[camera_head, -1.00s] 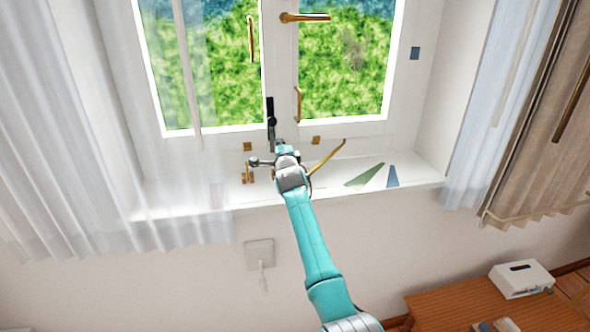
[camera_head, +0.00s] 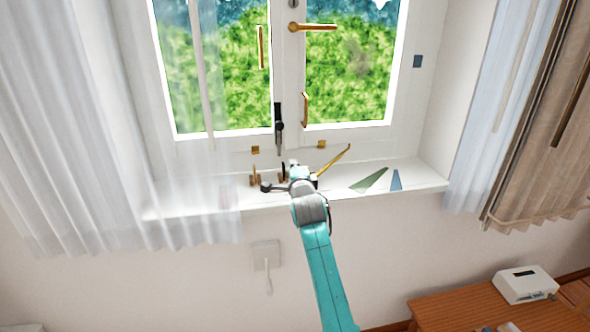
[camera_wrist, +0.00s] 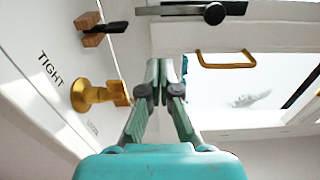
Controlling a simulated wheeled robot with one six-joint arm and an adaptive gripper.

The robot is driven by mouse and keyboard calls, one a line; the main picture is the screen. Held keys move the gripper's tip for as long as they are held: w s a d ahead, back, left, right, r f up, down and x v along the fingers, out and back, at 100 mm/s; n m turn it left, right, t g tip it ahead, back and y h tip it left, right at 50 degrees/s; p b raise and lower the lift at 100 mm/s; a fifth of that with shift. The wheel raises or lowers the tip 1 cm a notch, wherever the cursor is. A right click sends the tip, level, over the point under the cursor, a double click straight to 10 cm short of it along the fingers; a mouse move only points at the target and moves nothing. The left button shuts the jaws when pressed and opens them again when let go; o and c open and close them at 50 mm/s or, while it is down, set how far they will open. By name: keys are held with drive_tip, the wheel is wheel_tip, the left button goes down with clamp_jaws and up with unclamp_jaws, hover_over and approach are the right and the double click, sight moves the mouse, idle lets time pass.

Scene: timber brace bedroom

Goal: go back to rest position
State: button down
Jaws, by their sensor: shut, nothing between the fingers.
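My gripper (camera_wrist: 160,70) is shut and empty in the wrist view, its two green fingers together at the tips. In the head view my arm reaches up to the window sill (camera_head: 428,174), and its end hides most of the gripper. In the wrist view a brass knob-like fitting (camera_wrist: 92,96) is left of the fingers, apart from them in the picture. A dark bar with a round knob (camera_wrist: 213,13) shows above the fingertips, and a brass pull handle (camera_wrist: 227,64) is to their right.
The white window has a brass lever (camera_head: 312,27) and a black latch (camera_head: 279,125). A slanted brass rod (camera_head: 333,160), a green wedge (camera_head: 369,181) and a blue wedge (camera_head: 395,181) are at the sill. Sheer curtains (camera_head: 110,150) hang left; a wooden table (camera_head: 455,305) stands lower right.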

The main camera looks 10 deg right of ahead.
drive_tip(key=s+d+f+n, duration=0.1)
drive_tip(key=s+f+n, duration=0.4)
drive_tip(key=s+f, duration=1.4)
drive_tip(key=s+d+f+n+g, duration=0.1)
drive_tip(key=s+f+n, duration=0.1)
drive_tip(key=s+f, duration=0.5)
drive_tip(key=s+f+n+g, duration=0.15)
drive_tip(key=s+f, duration=0.25)
drive_tip(key=s, duration=0.7)
drive_tip(key=s+d+n, duration=0.1)
drive_tip(key=s+n, duration=0.4)
drive_tip(key=s, duration=1.7)
drive_tip(key=s+r+n, duration=0.2)
drive_tip(key=s+r, duration=0.2)
drive_tip(key=s, duration=0.4)
drive_tip(key=s+r+n, duration=0.3)
drive_tip(key=s+r, duration=0.2)
drive_tip(key=s, duration=0.3)
drive_tip(key=shift+s+d+g+y, duration=0.15)
drive_tip(key=shift+d+g+y, duration=0.15)
drive_tip(key=shift+d+g, duration=0.05)
drive_tip(key=shift+r, duration=0.1)
